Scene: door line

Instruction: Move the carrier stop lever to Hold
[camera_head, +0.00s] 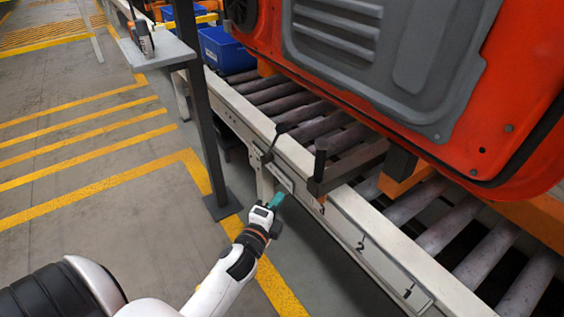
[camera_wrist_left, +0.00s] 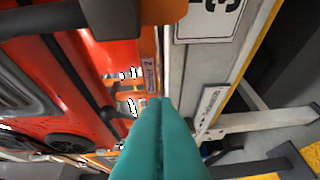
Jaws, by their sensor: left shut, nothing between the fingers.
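A black lever (camera_head: 275,142), which looks like the carrier stop lever, stands on the near side rail of the conveyor in the head view, its upper end leaning right over the rail. A small label plate (camera_head: 283,179) is below it; its words are too small to read. This plate also shows in the left wrist view (camera_wrist_left: 211,106). My left gripper (camera_head: 277,200) is shut and empty, its teal fingers in front of the rail, below the lever and apart from it. The fingers (camera_wrist_left: 160,125) also show in the left wrist view, where I cannot make out the lever. My right gripper is not in view.
A dark bracket with an upright post (camera_head: 320,166) sits on the rail right of the lever. A red door (camera_head: 470,110) hangs over the rollers (camera_head: 433,228). A dark column (camera_head: 205,130) with a grey shelf (camera_head: 155,48) stands at left. Blue bins (camera_head: 226,50) are behind it.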

